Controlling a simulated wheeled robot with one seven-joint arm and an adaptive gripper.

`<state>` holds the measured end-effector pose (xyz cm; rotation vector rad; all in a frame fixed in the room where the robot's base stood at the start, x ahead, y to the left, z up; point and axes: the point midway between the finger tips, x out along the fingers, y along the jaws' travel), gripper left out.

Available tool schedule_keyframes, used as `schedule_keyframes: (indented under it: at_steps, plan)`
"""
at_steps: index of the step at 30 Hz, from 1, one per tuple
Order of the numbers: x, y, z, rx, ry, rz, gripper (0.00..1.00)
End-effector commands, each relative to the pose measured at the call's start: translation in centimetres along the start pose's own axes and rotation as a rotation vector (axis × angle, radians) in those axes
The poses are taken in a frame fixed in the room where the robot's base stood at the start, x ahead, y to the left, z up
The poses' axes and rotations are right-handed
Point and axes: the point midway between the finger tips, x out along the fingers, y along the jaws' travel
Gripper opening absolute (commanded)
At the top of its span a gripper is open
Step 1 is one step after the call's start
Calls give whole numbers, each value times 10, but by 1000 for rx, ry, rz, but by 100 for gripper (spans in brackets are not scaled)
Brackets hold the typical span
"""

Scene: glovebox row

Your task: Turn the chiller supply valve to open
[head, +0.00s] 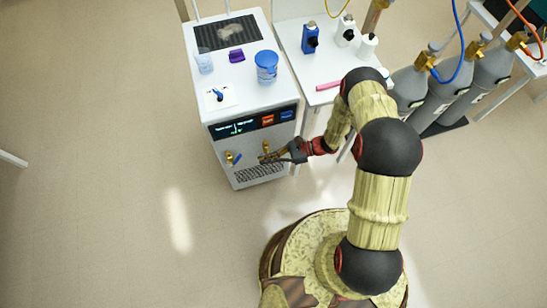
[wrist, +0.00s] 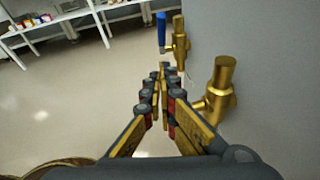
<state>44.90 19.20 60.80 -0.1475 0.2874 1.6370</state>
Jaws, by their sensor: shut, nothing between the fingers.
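The chiller is a white box (head: 262,75) with a dark display on its front. Two brass valves are on that front. The left valve (head: 229,157) has a blue lever (head: 237,159); in the wrist view this valve (wrist: 180,45) is the farther one, its blue lever (wrist: 162,30) beside it. The nearer brass valve (wrist: 218,90) shows no lever; any lever is hidden. My gripper (wrist: 164,72) is shut and empty, its fingertips beside the nearer valve and short of the blue lever. In the head view my gripper (head: 264,159) is close to the chiller's front. I cannot tell whether it touches anything.
A blue-lidded tub (head: 266,68) and small items stand on the chiller. A white table (head: 325,90) with bottles is to its right, then grey gas cylinders (head: 450,88). The floor left of the chiller is clear.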

Motion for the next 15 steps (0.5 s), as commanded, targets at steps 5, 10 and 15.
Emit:
schedule_keyframes:
  at_steps: [5,10,15]
  plan:
    - [36,1,-1,0,0,5,0]
    - [51,0,18,-2,0,1,0]
    - [59,0,27,0,0,0,0]
